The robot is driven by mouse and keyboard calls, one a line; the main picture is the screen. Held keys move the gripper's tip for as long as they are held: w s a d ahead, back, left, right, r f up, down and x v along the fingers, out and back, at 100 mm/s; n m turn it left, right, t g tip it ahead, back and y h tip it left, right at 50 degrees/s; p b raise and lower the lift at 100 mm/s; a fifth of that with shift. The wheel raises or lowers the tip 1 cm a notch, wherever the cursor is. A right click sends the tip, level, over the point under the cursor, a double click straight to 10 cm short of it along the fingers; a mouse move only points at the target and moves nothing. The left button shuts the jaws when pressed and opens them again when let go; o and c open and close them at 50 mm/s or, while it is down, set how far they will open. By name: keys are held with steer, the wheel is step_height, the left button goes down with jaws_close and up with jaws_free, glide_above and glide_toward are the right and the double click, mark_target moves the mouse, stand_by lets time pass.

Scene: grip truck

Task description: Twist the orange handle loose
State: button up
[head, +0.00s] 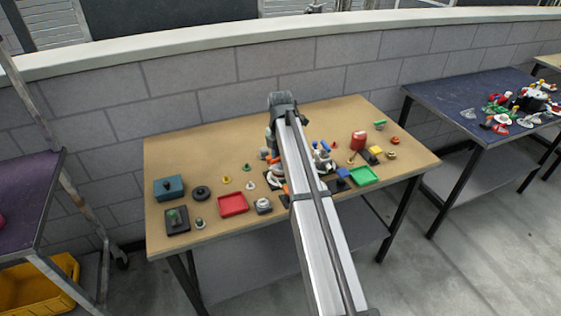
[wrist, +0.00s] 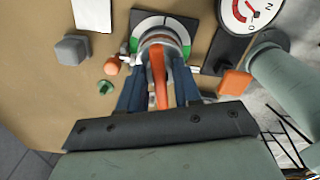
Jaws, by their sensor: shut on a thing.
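In the wrist view the orange handle (wrist: 158,80) stands out from a round silver and brown fitting (wrist: 158,38) on a plate with a white dial and green marks (wrist: 135,42). My gripper (wrist: 160,85) has its two blue fingers on either side of the handle and is shut on it. The handle runs roughly along the line between the fingers. In the head view my arm covers the middle of the table, so the handle cannot be told apart there.
In the head view a red tray (head: 233,204) and a green tray (head: 364,176) lie on the tan table (head: 190,150), among several small parts.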

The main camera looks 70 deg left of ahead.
steer(key=o, duration=0.7)
steer(key=shift+r, duration=0.15)
steer(key=shift+r, duration=3.65)
steer(key=shift+f, duration=0.1)
